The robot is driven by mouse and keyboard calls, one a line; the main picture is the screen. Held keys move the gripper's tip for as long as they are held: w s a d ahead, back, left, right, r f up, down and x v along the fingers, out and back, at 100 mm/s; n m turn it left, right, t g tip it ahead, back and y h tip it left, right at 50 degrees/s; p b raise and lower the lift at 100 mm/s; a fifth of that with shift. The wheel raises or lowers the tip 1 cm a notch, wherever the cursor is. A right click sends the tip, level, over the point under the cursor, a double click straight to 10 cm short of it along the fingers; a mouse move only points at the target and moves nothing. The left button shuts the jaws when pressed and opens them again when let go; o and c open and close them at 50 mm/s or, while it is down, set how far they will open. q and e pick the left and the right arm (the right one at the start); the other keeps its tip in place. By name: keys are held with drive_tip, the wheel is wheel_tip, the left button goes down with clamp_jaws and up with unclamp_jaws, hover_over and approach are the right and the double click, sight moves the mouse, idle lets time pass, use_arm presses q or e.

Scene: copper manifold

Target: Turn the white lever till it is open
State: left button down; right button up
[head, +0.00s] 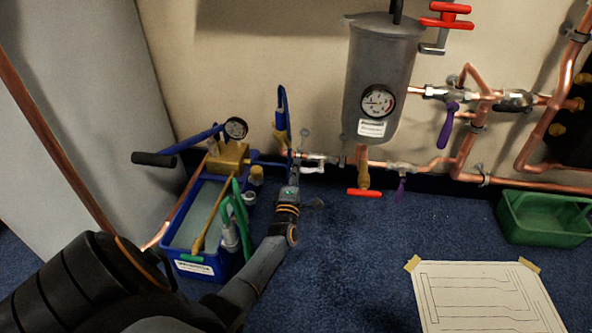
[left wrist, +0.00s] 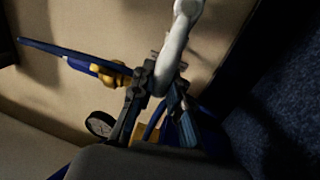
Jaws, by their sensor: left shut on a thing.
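The white lever (head: 315,159) sits on the copper pipe low on the wall, left of the grey tank. It points right, roughly along the pipe. My left gripper (head: 294,168) reaches up to it from below and is shut on it. In the left wrist view the white lever (left wrist: 180,40) is large, and its lower end lies between the fingers of my left gripper (left wrist: 160,92). The fingers partly hide the lever's valve body. My right gripper is not in view.
Left of my gripper stands a blue tub (head: 213,215) with a brass pump and a gauge (head: 236,128). A red-handled valve (head: 364,192) and purple levers are to the right. A green bin (head: 545,216) and a paper sheet (head: 487,297) lie on the open blue floor.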

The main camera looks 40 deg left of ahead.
use_arm(q)
drive_tip(key=shift+f, duration=0.25)
